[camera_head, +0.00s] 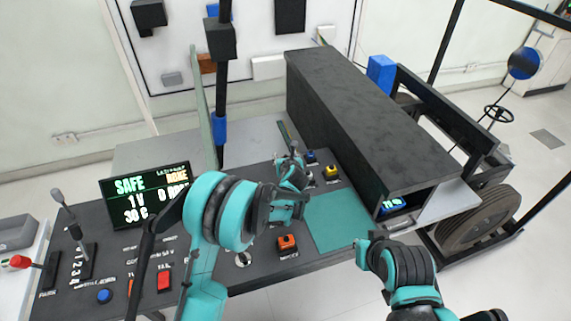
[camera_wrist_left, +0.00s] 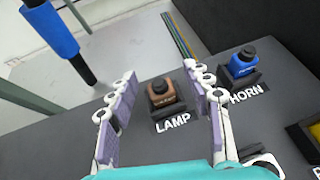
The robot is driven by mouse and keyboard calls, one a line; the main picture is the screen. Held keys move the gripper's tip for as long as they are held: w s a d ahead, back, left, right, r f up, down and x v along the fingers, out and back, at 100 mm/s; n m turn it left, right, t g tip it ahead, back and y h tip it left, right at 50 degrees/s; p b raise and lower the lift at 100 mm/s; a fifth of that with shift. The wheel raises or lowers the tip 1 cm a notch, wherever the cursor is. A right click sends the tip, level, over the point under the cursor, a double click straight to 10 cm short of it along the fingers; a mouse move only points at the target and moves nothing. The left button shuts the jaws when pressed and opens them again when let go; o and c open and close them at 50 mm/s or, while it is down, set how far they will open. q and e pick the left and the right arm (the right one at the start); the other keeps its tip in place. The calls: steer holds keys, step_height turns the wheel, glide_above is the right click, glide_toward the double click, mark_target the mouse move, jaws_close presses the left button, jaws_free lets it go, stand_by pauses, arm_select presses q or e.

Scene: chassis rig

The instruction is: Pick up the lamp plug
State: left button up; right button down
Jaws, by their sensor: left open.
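The lamp plug (camera_wrist_left: 162,95) is a brown block with a dark round top. It sits upright in a dark holder behind the white LAMP label in the left wrist view. My left gripper (camera_wrist_left: 160,72) is open, with one purple-padded finger on each side of the plug and clear gaps on both sides. Nothing is held. In the head view my left gripper (camera_head: 290,165) is over the far part of the dark panel and hides the lamp plug. My right gripper (camera_head: 363,252) is beside the teal mat; its fingers are too unclear to read.
The blue horn plug (camera_wrist_left: 243,66) stands close right of the lamp plug. A yellow plug (camera_head: 331,173) and an orange plug (camera_head: 287,243) are on the panel too. A long black box (camera_head: 355,110) rises to the right. The teal mat (camera_head: 335,222) is bare.

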arm_select(q)
steer(key=shift+s+r, duration=0.1)
steer(key=shift+r, duration=0.05)
steer(key=c, duration=0.3)
jaws_close()
